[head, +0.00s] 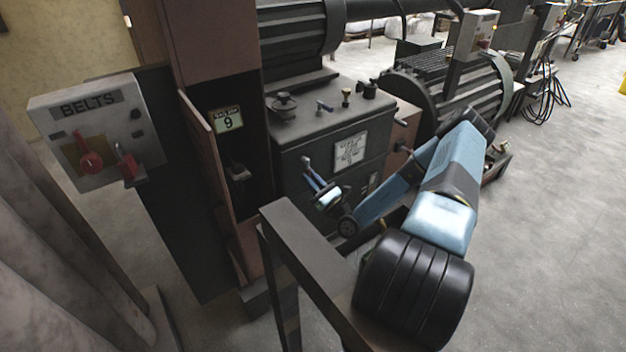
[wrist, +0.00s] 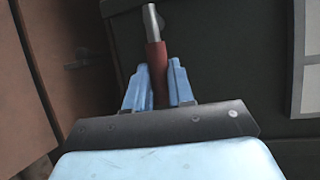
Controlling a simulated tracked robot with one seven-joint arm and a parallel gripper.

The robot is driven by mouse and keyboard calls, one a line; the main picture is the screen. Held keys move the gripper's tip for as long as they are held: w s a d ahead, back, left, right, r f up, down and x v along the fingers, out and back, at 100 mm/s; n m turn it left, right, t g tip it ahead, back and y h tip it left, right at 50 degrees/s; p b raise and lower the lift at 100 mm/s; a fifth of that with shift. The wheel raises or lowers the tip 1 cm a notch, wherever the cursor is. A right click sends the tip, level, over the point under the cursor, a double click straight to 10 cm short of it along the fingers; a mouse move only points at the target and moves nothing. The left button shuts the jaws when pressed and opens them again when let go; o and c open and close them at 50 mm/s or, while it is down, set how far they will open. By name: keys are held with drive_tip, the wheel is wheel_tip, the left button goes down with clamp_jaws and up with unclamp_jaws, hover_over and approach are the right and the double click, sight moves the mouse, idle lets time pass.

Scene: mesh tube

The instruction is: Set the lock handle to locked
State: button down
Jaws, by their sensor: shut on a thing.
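The lock handle (wrist: 154,50), a dark red grip with a bare metal end, stands nearly upright in the wrist view. My gripper (wrist: 157,80) has its two blue fingers on either side of the red grip and is shut on it. The grip's lower end is hidden behind the gripper's dark plate. In the head view, my gripper (head: 314,181) is at the front face of the dark machine box (head: 318,140), near its left side. The handle is too small to make out clearly there.
An open brown cabinet door (head: 205,175) stands left of my gripper, and a brown panel (wrist: 32,85) fills the wrist view's left. A dark railing (head: 312,255) is in front. A BELTS switch box (head: 93,118) is far left. Free floor (head: 555,220) lies right.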

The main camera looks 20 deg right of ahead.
drive_tip(key=shift+s+f, duration=0.1)
drive_tip(key=shift+f, duration=0.15)
drive_tip(key=c, duration=1.3)
unclamp_jaws()
drive_tip(key=o, duration=0.3)
drive_tip(key=shift+r, duration=0.1)
drive_tip(key=shift+o, duration=0.2)
drive_tip(key=v, duration=1.3)
drive_tip(key=shift+s+f, duration=0.25)
drive_tip(key=shift+d, duration=0.1)
